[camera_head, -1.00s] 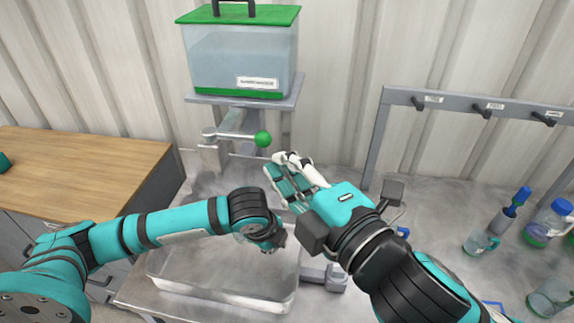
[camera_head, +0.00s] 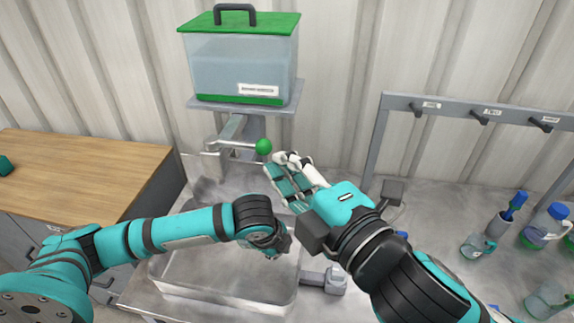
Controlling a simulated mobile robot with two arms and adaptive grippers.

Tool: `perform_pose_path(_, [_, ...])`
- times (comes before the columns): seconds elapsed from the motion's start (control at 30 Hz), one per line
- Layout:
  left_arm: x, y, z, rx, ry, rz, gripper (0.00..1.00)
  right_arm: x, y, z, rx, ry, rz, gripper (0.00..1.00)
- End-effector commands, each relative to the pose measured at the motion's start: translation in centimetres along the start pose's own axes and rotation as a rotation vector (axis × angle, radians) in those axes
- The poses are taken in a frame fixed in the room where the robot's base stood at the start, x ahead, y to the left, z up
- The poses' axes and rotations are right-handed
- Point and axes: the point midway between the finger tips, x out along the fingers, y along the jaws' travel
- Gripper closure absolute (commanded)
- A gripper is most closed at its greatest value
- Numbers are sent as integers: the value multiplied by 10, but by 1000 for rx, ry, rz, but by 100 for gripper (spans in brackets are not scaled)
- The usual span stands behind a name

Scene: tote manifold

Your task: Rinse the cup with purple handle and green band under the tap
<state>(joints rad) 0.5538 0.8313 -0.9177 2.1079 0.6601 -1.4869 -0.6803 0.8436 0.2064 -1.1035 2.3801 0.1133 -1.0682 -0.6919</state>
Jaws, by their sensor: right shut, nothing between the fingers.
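The tap (camera_head: 236,146) is a grey spout and arm below the clear water tank (camera_head: 240,72), with a round green knob (camera_head: 263,147). My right gripper (camera_head: 279,163) is shut and empty, its fingertips just right of and below the knob; I cannot tell if they touch it. My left gripper (camera_head: 277,247) is over the clear basin (camera_head: 225,292), mostly hidden behind its own wrist. Its fingers and anything in them cannot be made out. I cannot pick out a cup with purple handle and green band for certain.
At the right stand a teal-handled cup (camera_head: 478,246), a blue-capped bottle (camera_head: 552,220) with green and purple near it, and another clear vessel (camera_head: 548,300). A grey rack with hooks (camera_head: 480,116) stands behind. A wooden counter (camera_head: 80,180) is at the left.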

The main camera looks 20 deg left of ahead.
Motion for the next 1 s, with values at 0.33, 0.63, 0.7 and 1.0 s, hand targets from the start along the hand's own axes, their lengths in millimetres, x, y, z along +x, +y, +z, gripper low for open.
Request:
perform_pose_path(0.33, [-26, 0, -24, 2, 1, 2, 100, -1, 39, -4, 0, 0, 0, 100])
perform_pose_path(0.63, [-32, 2, -34, 0, 0, 2, 100, -1, 49, -6, 0, 0, 0, 100])
perform_pose_path(0.7, [-31, 2, -34, 0, -1, 1, 100, -1, 48, -6, 0, 0, 0, 100])
perform_pose_path(1.0, [-31, 1, -34, 1, 0, 1, 100, -1, 48, -6, 0, 0, 0, 100])
